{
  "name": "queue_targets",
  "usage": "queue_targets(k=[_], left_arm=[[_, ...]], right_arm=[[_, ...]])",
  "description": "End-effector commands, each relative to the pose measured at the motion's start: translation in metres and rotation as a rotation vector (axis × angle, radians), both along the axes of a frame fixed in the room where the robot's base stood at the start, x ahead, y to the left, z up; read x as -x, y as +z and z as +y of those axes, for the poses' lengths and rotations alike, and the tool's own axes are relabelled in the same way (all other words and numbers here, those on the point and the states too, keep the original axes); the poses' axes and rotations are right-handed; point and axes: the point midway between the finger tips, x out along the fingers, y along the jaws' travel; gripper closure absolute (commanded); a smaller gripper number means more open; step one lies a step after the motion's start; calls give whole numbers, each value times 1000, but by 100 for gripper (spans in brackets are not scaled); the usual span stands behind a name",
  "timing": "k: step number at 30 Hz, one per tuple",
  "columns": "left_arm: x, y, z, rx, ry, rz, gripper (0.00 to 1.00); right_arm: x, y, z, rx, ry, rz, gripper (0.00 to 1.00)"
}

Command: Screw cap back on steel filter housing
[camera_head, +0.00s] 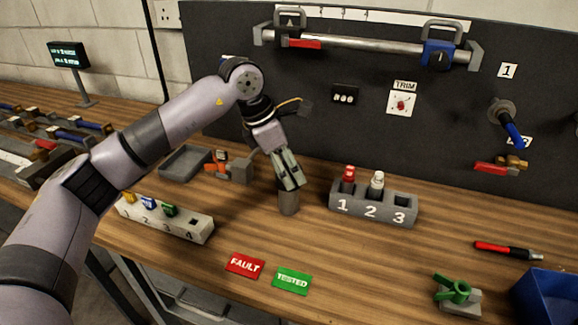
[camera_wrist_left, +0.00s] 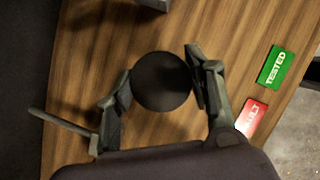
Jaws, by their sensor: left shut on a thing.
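The steel filter housing (camera_head: 288,204) is a short grey-brown cylinder standing upright on the wooden bench, left of the numbered block. My left gripper (camera_head: 290,184) reaches down over its top and hides the upper part. In the left wrist view a dark round cap (camera_wrist_left: 160,80) lies between the two fingers (camera_wrist_left: 158,88), which are shut on it from both sides. The cap is seen from above, so I cannot tell whether its thread is engaged with the housing. My right gripper is not in view.
A grey block (camera_head: 372,211) numbered 1 to 3 stands close on the right. A white numbered block (camera_head: 168,220), a grey tray (camera_head: 186,163) and an orange-handled clamp (camera_head: 230,168) lie left. FAULT (camera_head: 245,265) and TESTED (camera_head: 292,281) cards lie in front.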

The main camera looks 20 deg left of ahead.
Motion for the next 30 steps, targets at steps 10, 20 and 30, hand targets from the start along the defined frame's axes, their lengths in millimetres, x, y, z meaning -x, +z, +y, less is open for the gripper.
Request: queue_targets(k=[10,20,30], left_arm=[[1,-1,1,-7,-329,12,91],[1,-2,1,-6,-356,11,91],[1,-1,0,-9,-651,17,91]], right_arm=[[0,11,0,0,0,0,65],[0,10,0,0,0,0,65],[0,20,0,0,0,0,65]])
